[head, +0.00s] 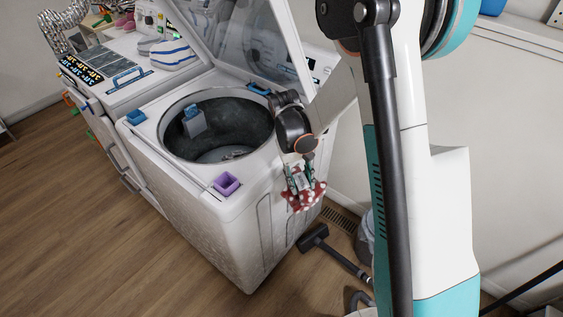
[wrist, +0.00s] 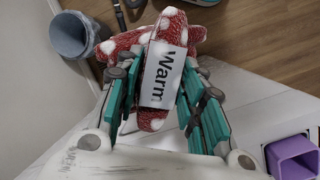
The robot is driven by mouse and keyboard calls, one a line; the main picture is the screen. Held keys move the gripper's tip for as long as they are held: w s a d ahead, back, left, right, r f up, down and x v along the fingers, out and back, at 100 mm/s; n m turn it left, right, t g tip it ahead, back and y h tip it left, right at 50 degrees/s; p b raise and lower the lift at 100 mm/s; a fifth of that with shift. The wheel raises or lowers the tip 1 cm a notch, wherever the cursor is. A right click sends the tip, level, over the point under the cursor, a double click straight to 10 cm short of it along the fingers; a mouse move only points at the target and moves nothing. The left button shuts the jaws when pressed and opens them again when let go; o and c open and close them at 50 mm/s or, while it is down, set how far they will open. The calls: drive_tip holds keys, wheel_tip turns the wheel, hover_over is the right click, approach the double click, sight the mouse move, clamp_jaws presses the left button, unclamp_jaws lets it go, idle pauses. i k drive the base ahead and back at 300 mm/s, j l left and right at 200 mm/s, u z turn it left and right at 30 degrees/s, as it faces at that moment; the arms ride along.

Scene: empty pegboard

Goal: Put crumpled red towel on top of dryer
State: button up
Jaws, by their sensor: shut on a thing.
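The crumpled red towel (head: 307,198) with white spots hangs in my gripper (head: 301,178), beside the right front side of an open-topped white machine (head: 232,215). In the wrist view the towel (wrist: 122,43) bunches between and beyond the teal fingers of my gripper (wrist: 163,80), which is shut on it. A white label reading "Warm" (wrist: 165,75) lies across the towel between the fingers. Another white machine (head: 125,75) stands farther left with folded striped towels (head: 172,54) on top. I cannot tell for sure which machine is the dryer.
The open machine's glass lid (head: 240,35) is raised. A vacuum head (head: 314,238) and a grey bin (wrist: 72,35) are on the floor. Wooden floor is clear at left.

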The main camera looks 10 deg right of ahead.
sight(129, 48)
drive_tip(key=k+j+u, duration=0.1)
drive_tip(key=k+u, duration=0.2)
drive_tip(key=k, duration=0.35)
drive_tip(key=j+u, duration=0.1)
drive_tip(key=u, duration=0.35)
drive_tip(key=i+u, duration=0.1)
drive_tip(key=u, duration=0.3)
drive_tip(key=j+u, duration=0.15)
drive_tip(key=u, duration=0.3)
drive_tip(key=i+u, duration=0.15)
drive_tip(key=u, duration=0.25)
drive_tip(key=i+z, duration=0.1)
drive_tip(key=i, duration=0.35)
drive_tip(key=i+j+z, duration=0.15)
drive_tip(key=i, duration=0.3)
drive_tip(key=i+j+z, duration=0.1)
drive_tip(key=i, duration=0.35)
drive_tip(key=i+j+z, duration=0.1)
drive_tip(key=i, duration=0.35)
drive_tip(key=i+z, duration=0.2)
drive_tip(key=i, duration=1.55)
drive_tip(key=i+u, duration=0.2)
drive_tip(key=i, duration=1.5)
drive_tip(key=i+j+z, duration=0.1)
drive_tip(key=z, duration=1.65)
drive_tip(key=i+j, duration=0.05)
drive_tip(key=j, duration=0.05)
